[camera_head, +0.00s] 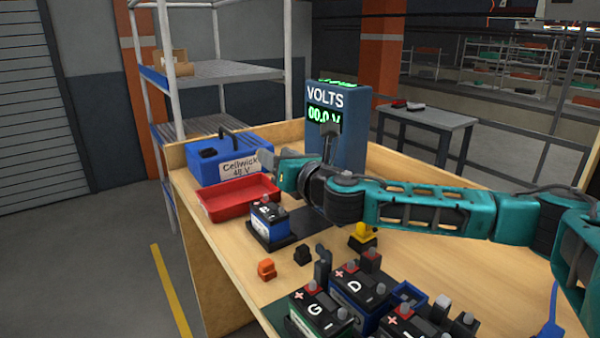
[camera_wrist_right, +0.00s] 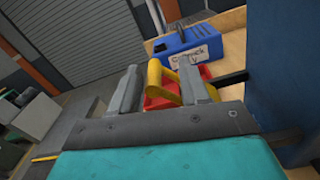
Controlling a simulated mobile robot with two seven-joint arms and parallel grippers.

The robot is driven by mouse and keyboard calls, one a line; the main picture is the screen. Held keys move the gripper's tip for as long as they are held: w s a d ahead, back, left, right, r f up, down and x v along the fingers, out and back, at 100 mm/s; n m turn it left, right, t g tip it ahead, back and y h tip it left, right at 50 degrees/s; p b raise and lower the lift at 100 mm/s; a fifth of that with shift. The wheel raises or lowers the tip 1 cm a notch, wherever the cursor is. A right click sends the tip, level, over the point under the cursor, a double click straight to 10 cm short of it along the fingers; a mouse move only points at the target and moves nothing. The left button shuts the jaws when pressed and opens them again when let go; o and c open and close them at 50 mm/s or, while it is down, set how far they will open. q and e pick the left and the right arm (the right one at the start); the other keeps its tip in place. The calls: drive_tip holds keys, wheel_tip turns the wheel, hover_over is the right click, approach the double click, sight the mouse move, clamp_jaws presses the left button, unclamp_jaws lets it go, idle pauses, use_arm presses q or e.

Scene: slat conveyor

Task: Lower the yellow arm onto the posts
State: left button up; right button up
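A blue battery (camera_head: 268,223) with posts on top sits in a black holder (camera_head: 290,232) in front of the blue VOLTS meter (camera_head: 338,150), which reads 00.0 V. My right gripper (camera_head: 288,172) is above and behind that battery. In the right wrist view, the yellow arm (camera_wrist_right: 165,82) shows as a bent bar between the two spread fingers of my right gripper (camera_wrist_right: 160,85). A dark rod (camera_wrist_right: 235,78) reaches from the meter's side toward it. Whether the fingers touch the yellow arm I cannot tell. My left gripper is out of view.
A red tray (camera_head: 235,197) and a blue Cellwick case (camera_head: 220,153) stand at the left. Several batteries (camera_head: 320,309) crowd the front, with an orange piece (camera_head: 266,269), a black piece (camera_head: 302,255) and a yellow-topped piece (camera_head: 362,236) nearby.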

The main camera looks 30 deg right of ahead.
drive_tip(key=s+b, duration=0.1)
drive_tip(key=s, duration=0.8)
drive_tip(key=shift+s+d, duration=0.2)
drive_tip(key=shift+d, duration=0.15)
drive_tip(key=shift+f, duration=0.1)
